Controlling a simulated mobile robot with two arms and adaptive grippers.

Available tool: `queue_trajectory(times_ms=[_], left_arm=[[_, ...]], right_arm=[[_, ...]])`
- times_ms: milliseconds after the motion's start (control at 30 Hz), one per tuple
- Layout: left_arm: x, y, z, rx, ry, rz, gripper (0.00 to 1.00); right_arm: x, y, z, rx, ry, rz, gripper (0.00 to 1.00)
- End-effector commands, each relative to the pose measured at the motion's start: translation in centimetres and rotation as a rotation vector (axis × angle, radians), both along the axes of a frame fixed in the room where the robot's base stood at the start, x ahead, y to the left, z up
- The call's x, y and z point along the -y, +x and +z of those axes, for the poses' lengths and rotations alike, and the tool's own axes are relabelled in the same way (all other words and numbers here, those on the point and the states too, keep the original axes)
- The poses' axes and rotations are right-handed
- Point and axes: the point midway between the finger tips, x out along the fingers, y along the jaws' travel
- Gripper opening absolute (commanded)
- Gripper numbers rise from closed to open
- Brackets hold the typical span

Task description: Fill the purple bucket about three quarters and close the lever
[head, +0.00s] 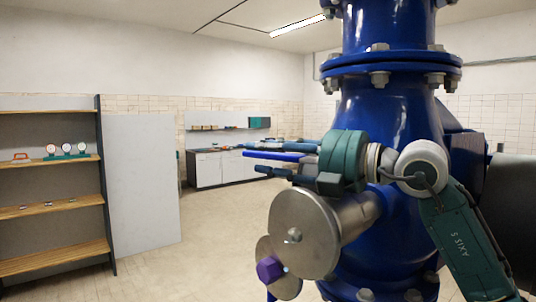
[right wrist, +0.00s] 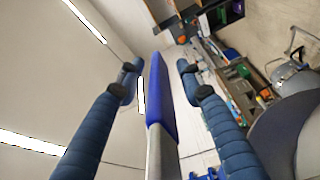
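The lever (head: 275,156) has a bright blue grip and points left from the valve beside the big blue pipe. In the right wrist view, the lever (right wrist: 160,95) runs between the two fingers of my right gripper (right wrist: 158,72). Gaps show on both sides, so the fingers are open around it and do not visibly touch it. In the head view, my right gripper (head: 250,157) reaches left along the lever. A small purple shape (head: 269,269) shows low in front of a metal disc; I cannot tell whether it is the purple bucket. My left gripper is out of view.
The large blue flanged pipe (head: 385,125) fills the right side. A round metal flange (head: 304,233) juts out below my right gripper. Wooden shelves (head: 50,205) with gauges stand at the left, and a grey cabinet (head: 222,168) at the back wall. The floor between is clear.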

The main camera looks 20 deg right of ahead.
Motion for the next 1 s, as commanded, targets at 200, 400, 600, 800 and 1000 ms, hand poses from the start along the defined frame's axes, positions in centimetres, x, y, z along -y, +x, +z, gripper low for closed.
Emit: queue_trajectory(times_ms=[200, 400, 600, 800, 1000], left_arm=[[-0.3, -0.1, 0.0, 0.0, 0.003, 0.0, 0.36], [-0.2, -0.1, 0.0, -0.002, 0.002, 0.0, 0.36], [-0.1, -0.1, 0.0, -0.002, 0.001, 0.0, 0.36], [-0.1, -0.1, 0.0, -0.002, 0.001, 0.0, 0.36], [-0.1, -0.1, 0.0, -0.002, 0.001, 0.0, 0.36]], right_arm=[[0.2, -0.2, 0.0, 0.001, 0.0, 0.0, 0.36], [2.0, -2.4, 0.0, 0.001, -0.002, -0.004, 0.36], [4.7, -5.9, -0.2, -0.002, -0.004, -0.005, 0.36], [6.7, -8.4, -0.2, -0.003, -0.001, -0.004, 0.36], [7.3, -9.5, -0.1, -0.001, -0.001, 0.0, 0.36]])
